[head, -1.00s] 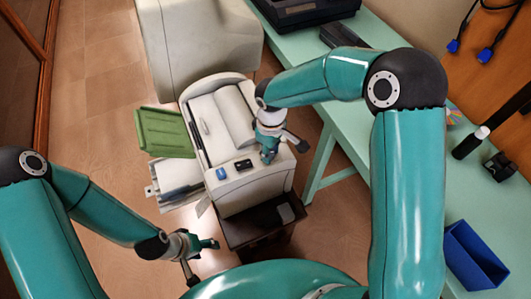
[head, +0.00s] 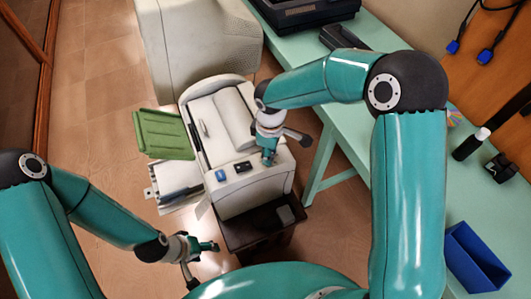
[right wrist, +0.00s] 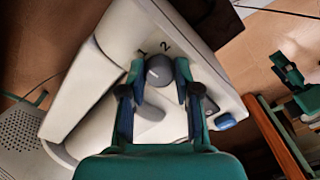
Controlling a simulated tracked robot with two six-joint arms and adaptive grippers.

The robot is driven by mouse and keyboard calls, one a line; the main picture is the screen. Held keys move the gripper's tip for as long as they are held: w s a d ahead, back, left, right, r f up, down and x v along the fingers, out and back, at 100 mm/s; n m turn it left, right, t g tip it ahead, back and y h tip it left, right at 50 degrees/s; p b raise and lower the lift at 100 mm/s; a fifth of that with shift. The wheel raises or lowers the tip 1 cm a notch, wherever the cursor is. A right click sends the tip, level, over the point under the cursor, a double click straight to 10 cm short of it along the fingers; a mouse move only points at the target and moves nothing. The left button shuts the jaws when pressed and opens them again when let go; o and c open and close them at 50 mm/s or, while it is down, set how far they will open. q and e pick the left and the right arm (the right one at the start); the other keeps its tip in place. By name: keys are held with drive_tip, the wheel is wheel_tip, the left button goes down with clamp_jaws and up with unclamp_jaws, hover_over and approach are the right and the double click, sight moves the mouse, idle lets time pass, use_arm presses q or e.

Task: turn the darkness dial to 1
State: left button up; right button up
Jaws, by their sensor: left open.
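The darkness dial (right wrist: 158,70) is a round dark grey knob on the pale panel of the white copier-like machine (head: 228,135). The numerals 1 and 2 show beyond it in the right wrist view; I cannot read its pointer. My right gripper (right wrist: 160,80) has one finger on each side of the dial, very close to it; I cannot tell whether they touch it. In the head view the right gripper (head: 268,160) reaches down to the machine's front right and hides the dial. My left gripper (head: 202,264) is open and empty, low and left of the machine.
A blue button (head: 221,175) and a small black panel (head: 243,166) sit beside the right gripper. A green tray (head: 163,134) juts out left. A dark stand (head: 255,228) is under the machine. The green table (head: 355,150) with a blue bin (head: 473,258) is right.

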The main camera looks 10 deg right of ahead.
drive_tip(key=o, duration=0.4)
drive_tip(key=shift+a, duration=0.2)
drive_tip(key=shift+d, duration=0.15)
wheel_tip(320, 180, up, 12)
drive_tip(key=shift+f, duration=0.1)
idle(0.5)
